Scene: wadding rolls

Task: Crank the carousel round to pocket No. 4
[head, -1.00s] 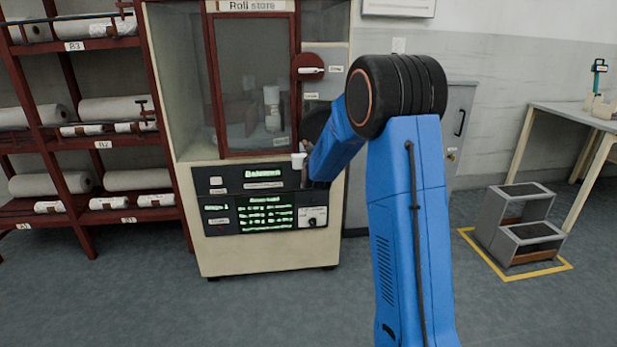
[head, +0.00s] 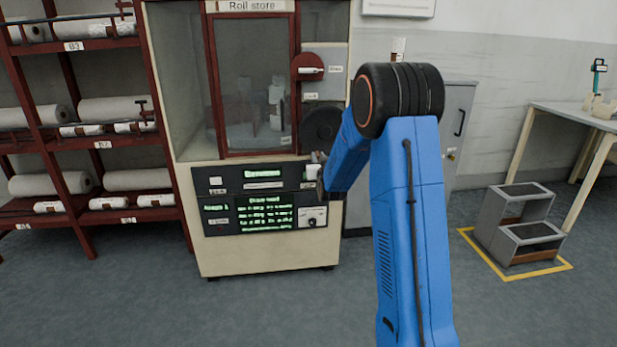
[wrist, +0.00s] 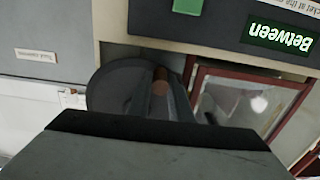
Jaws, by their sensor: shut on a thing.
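The roll store cabinet (head: 185,225) stands ahead with a glazed door (head: 255,85). Behind the glass, pale rolls (head: 275,108) show dimly on the carousel. The dark crank disc (head: 321,128) is right of the door; it also shows in the wrist view (wrist: 110,88). My gripper (head: 318,166) is low at the disc, partly hidden by my blue arm. In the wrist view, my gripper (wrist: 175,95) is shut on the crank handle (wrist: 160,84), whose brownish end shows between the fingers. The display (wrist: 282,38) reads "Between", upside down there. Which pocket is nearest cannot be read.
A red rack (head: 60,145) with white rolls stands left. A grey cabinet (head: 462,120) is right of the store. A step stool (head: 520,225) stands inside yellow floor marking, near a table (head: 575,112). The floor ahead is clear.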

